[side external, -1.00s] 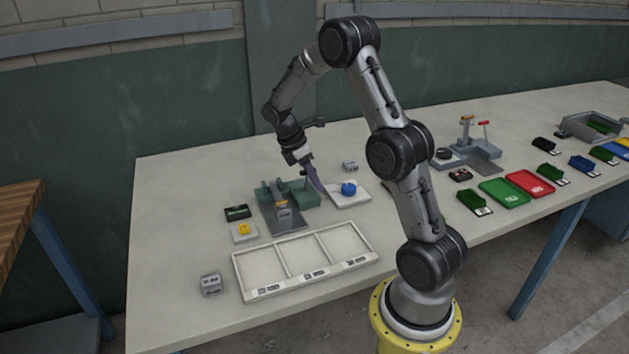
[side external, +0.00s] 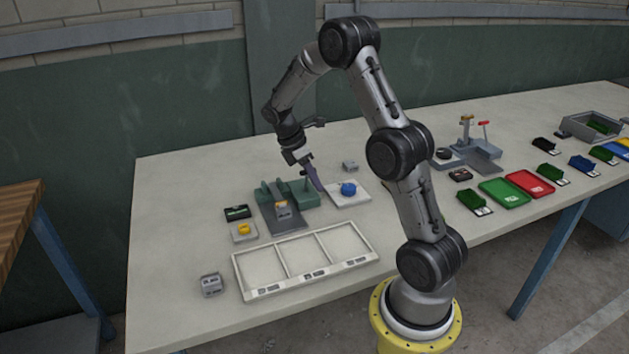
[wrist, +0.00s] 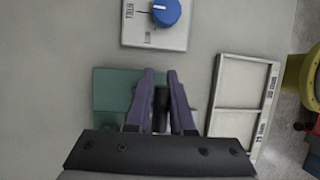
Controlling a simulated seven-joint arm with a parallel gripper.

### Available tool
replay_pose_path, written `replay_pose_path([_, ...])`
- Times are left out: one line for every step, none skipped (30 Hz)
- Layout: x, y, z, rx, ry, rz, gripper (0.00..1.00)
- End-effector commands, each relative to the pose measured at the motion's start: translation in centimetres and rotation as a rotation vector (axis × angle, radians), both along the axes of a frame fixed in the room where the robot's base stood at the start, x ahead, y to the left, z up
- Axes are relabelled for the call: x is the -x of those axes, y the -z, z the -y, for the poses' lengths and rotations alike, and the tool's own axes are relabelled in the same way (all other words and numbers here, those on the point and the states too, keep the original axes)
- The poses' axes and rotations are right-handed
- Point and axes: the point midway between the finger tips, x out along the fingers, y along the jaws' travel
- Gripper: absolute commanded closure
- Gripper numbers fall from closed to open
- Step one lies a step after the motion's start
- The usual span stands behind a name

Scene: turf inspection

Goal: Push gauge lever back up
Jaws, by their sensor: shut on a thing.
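The green gauge fixture (side external: 300,194) stands on the bench with a grey sloped plate (side external: 284,219) in front. It also shows as a green block (wrist: 112,88) in the wrist view. My gripper (side external: 317,186) is low at the fixture's right end, its purple fingers pointing down. In the wrist view, the fingers (wrist: 162,75) are shut on a dark round bar, the gauge lever (wrist: 161,104), which sits between them. The lever's lower end and its joint to the fixture are hidden.
A blue knob (side external: 348,188) on a white plate stands just right of my gripper. A white three-compartment tray (side external: 304,259) lies in front. A small grey block (side external: 350,166) is behind. The bench's left part is mostly clear.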

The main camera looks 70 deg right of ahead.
Motion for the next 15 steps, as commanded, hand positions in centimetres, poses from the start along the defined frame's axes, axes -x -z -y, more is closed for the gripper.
replay_pose_path([0.20,0.28,-0.52,-0.015,0.001,-0.014,1.00])
replay_pose_path([0.19,0.28,-0.52,-0.017,0.001,-0.016,1.00])
replay_pose_path([0.18,0.27,-0.49,-0.022,0.002,-0.020,1.00])
replay_pose_path([0.15,0.27,-0.48,-0.025,0.001,-0.024,1.00])
replay_pose_path([0.11,0.27,-0.46,-0.030,0.001,-0.027,1.00])
replay_pose_path([0.08,0.24,-0.44,-0.033,0.001,-0.031,1.00])
replay_pose_path([0.06,0.22,-0.43,-0.035,0.000,-0.032,1.00])
replay_pose_path([0.04,0.22,-0.42,-0.036,0.000,-0.033,1.00])
replay_pose_path([0.01,0.20,-0.39,-0.038,0.000,-0.035,1.00])
replay_pose_path([-0.02,0.20,-0.37,-0.040,0.000,-0.037,1.00])
replay_pose_path([-0.05,0.19,-0.35,-0.042,0.000,-0.038,1.00])
replay_pose_path([-0.08,0.17,-0.32,-0.045,0.000,-0.041,1.00])
replay_pose_path([-0.11,0.15,-0.29,-0.048,-0.001,-0.044,1.00])
replay_pose_path([-0.15,0.13,-0.26,-0.052,-0.001,-0.048,1.00])
replay_pose_path([-0.23,0.10,-0.20,-0.058,-0.001,-0.053,1.00])
